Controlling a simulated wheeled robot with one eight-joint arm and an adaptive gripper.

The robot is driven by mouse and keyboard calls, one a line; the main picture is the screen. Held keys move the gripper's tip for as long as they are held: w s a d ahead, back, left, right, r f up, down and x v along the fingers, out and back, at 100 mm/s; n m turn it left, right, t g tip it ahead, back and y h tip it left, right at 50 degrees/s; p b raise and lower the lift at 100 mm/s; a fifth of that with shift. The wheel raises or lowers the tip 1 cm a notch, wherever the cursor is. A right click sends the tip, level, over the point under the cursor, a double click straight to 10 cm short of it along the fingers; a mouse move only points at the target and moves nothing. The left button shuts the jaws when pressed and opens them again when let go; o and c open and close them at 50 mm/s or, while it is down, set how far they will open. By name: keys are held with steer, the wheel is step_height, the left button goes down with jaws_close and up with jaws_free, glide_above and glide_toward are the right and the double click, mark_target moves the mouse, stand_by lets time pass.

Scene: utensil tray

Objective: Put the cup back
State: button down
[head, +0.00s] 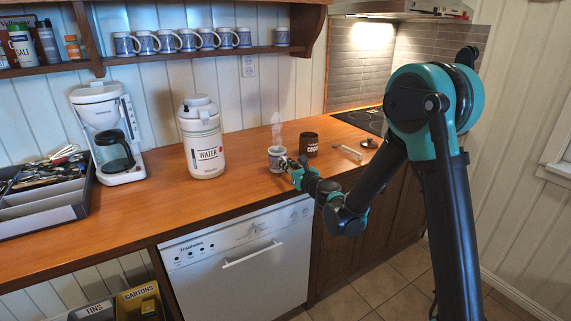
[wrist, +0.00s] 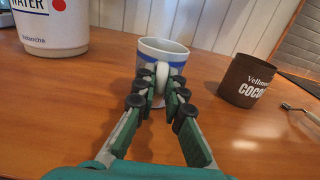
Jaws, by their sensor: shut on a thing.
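The cup (head: 276,153) is white with blue and stands upright at the counter's front right, with steam above it. In the wrist view the cup (wrist: 163,52) has a blue band, and its handle faces me. My gripper (head: 288,164) reaches in from the right. In the wrist view my gripper (wrist: 160,88) is shut on the cup's handle, with a finger on each side. The fingers hide the cup's lower part, so I cannot tell whether its base touches the counter.
A dark cocoa tin (head: 309,143) stands just right of the cup. A white water container (head: 202,140) is to the left, then a coffee maker (head: 107,135) and a utensil tray (head: 42,215).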

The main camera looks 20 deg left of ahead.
steer(key=c, duration=1.6)
jaws_free()
steer(key=shift+f, duration=0.1)
steer(key=s+d+n+g+h, duration=0.1)
steer(key=s+d+n, duration=0.35)
steer(key=d, duration=0.35)
steer(key=s+d+n+g, duration=0.1)
steer(key=s+d+n, duration=0.3)
steer(key=s+d, duration=0.3)
steer(key=s+d+f+n+g+h, duration=0.1)
steer(key=s+d+f+n+h, duration=0.3)
steer(key=d, duration=0.7)
steer(key=s+d+f+n+g+h, duration=0.2)
steer(key=s+d+f+n+h, duration=0.2)
steer(key=d, duration=0.8)
steer(key=s+d+f+n+g+h, duration=0.2)
steer(key=s+d+f+n+h, duration=0.2)
steer(key=d, duration=0.7)
steer(key=s+f+n, duration=0.2)
steer(key=s+n, duration=0.2)
steer(key=n, duration=0.1)
steer(key=shift+d+h, duration=0.15)
steer(key=shift+h, duration=0.25)
